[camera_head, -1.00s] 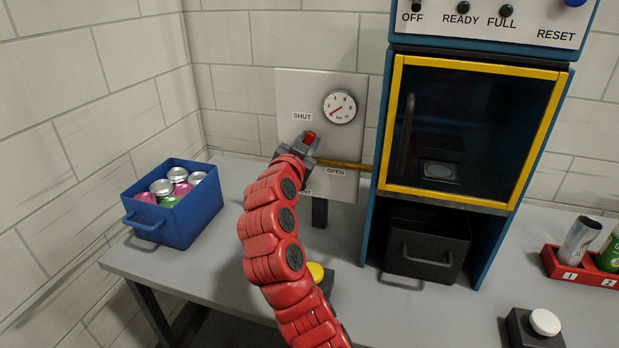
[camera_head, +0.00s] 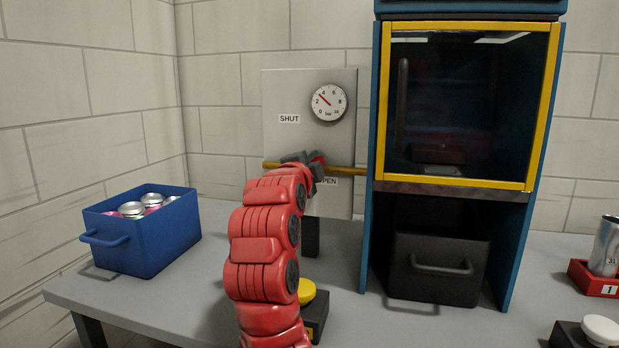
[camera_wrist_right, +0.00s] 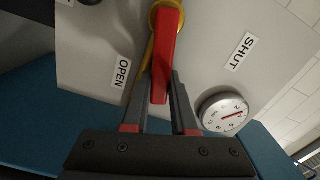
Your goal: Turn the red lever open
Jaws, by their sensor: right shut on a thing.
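The red lever (camera_wrist_right: 165,60) is between the two fingers of my right gripper (camera_wrist_right: 162,88) in the right wrist view. The gripper is shut on it. The lever runs from its pivot close alongside the yellow pipe, between the OPEN label (camera_wrist_right: 121,73) and SHUT label (camera_wrist_right: 240,52). In the head view, the red lever (camera_head: 317,158) shows only a small part behind my right gripper (camera_head: 308,165), which partly covers the OPEN label. The pressure gauge (camera_head: 328,102) needle points up and left. My left gripper is not in view.
A blue bin (camera_head: 165,240) of cans sits at left. A yellow button (camera_head: 306,290) is beside my right arm. A red rack (camera_head: 592,283) is at right.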

